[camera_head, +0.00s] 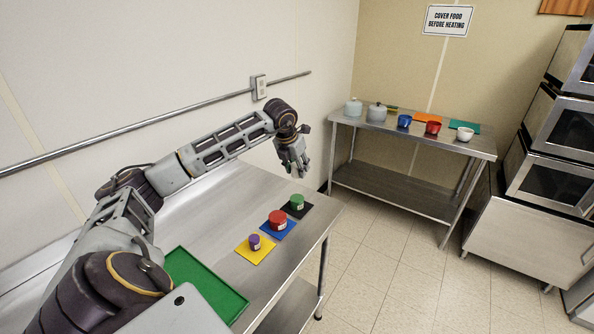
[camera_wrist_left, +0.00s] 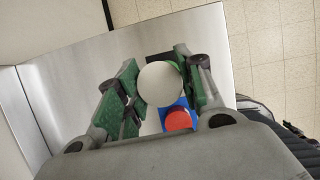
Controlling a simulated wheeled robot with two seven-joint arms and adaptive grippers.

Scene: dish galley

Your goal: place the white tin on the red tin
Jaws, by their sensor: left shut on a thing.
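My left gripper (camera_head: 294,165) is raised above the far end of the near steel table. In the left wrist view the white tin (camera_wrist_left: 160,83) shows between the fingers of that gripper (camera_wrist_left: 152,88), which is shut on it. In the head view the white tin cannot be made out. The red tin (camera_head: 277,218) stands on a blue mat (camera_head: 290,229). The red tin (camera_wrist_left: 178,121) also shows in the left wrist view, below the white tin in the picture and apart from it. My right gripper is in neither view.
A green tin (camera_head: 297,202) stands on a black mat (camera_head: 305,211) behind the red tin. A purple tin (camera_head: 255,241) stands on a yellow mat (camera_head: 262,254). A green tray (camera_head: 205,283) lies nearer. Another steel table (camera_head: 470,147) holds pots and cups.

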